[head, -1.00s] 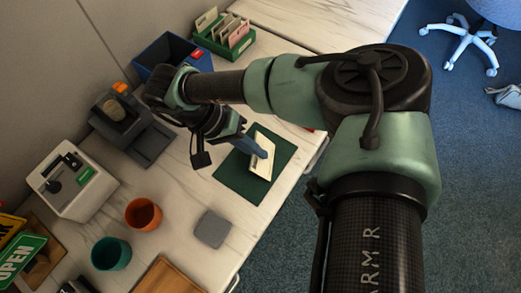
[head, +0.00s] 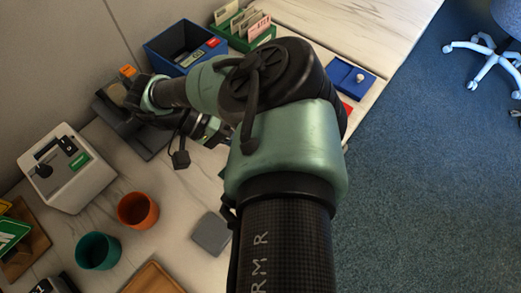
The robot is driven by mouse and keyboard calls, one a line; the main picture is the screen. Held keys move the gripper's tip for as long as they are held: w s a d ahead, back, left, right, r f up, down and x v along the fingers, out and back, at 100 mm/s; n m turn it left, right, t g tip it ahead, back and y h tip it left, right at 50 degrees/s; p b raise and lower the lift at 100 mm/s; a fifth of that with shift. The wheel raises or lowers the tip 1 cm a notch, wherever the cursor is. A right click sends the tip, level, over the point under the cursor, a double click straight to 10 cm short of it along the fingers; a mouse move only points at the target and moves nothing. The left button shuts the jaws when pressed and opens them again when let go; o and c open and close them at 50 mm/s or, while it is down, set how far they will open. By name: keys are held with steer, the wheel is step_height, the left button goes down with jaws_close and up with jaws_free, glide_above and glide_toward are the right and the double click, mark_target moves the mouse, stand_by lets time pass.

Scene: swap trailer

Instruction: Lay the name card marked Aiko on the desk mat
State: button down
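The dark green desk mat and the pale card that lay over it a second ago are hidden behind my arm now. My wrist shows above the desk at the picture's middle left, but my gripper's fingers are hidden behind my elbow. I cannot see whether they hold the card. Several name cards (head: 258,29) stand in a green rack (head: 262,41) at the top. Their names are too small to read, so I cannot tell which is marked Aiko.
A grey machine (head: 150,138), a white machine (head: 68,172), an orange cup (head: 137,210), a teal cup (head: 98,250) and a grey square (head: 211,233) are on the desk.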

steer(key=c, duration=0.5)
jaws_free()
steer(key=shift+s, duration=0.1)
steer(key=shift+f, duration=0.1)
steer(key=shift+c, duration=0.3)
steer(key=shift+c, duration=0.2)
steer(key=shift+a, duration=0.1)
steer(key=shift+a, duration=0.1)
steer(key=o, duration=0.3)
steer(key=shift+v, duration=2.4)
